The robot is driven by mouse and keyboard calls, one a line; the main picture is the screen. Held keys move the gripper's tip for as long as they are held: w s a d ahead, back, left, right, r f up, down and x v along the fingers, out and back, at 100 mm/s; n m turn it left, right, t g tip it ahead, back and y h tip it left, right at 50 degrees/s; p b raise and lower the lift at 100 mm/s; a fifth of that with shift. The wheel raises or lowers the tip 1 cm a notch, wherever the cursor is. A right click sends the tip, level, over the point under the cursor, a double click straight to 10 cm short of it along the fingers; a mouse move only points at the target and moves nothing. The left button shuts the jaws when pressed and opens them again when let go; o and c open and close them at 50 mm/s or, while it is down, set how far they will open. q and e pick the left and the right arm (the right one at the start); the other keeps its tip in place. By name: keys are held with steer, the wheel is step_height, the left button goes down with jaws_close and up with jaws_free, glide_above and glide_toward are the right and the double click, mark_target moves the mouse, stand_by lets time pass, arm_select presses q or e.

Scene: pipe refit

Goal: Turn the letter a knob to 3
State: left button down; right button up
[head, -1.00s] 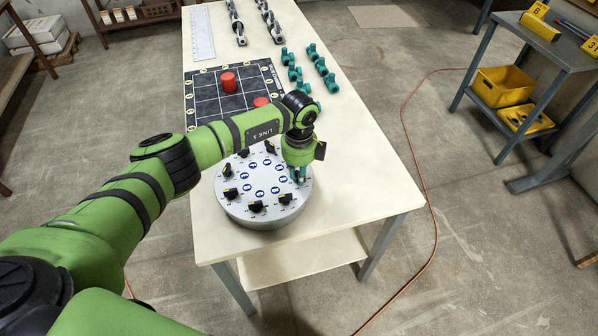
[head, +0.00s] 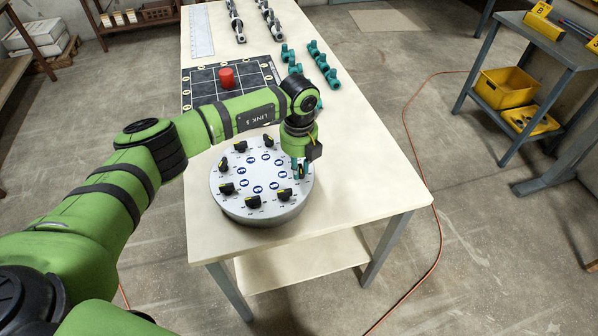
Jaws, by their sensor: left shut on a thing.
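A round grey dial plate (head: 232,206) stands near the front of the table. It bears a ring of several black knobs with yellow marks and round blue labels inside the ring; the letters are too small to read. My left gripper (head: 299,173) points down at the plate's right side, its teal fingers shut on a knob (head: 302,171) there. The fingers hide most of that knob, so I cannot tell its letter or setting. The front right knob (head: 284,195) and the front knob (head: 253,202) are free. My right gripper is not in view.
The plate rests on a long cream table (head: 362,180). Behind it lies a dark grid board (head: 205,84) with a red cylinder (head: 227,77). Teal fittings (head: 322,63) stand at the back right. The table's right side is clear.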

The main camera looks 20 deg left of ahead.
arm_select(q)
steer(key=m+b, duration=0.4)
steer(key=shift+w+f+m, duration=0.15)
steer(key=shift+f+m, duration=0.05)
steer(key=shift+m, duration=0.1)
steer(key=m+b, duration=0.3)
steer(key=m, duration=0.1)
steer(key=shift+m+b, duration=0.3)
steer(key=shift+b, duration=0.05)
steer(key=m+b, duration=0.2)
steer(key=m, duration=0.1)
steer(key=shift+w, duration=0.1)
steer(key=shift+d+r+m+b, duration=0.1)
steer(key=shift+r+m+b, duration=0.1)
steer(key=shift+m+b, duration=1.25)
steer(key=shift+m+p, duration=0.4)
steer(key=shift+m, duration=0.25)
steer(key=c, duration=1.1)
jaws_free()
steer(key=shift+c, duration=0.2)
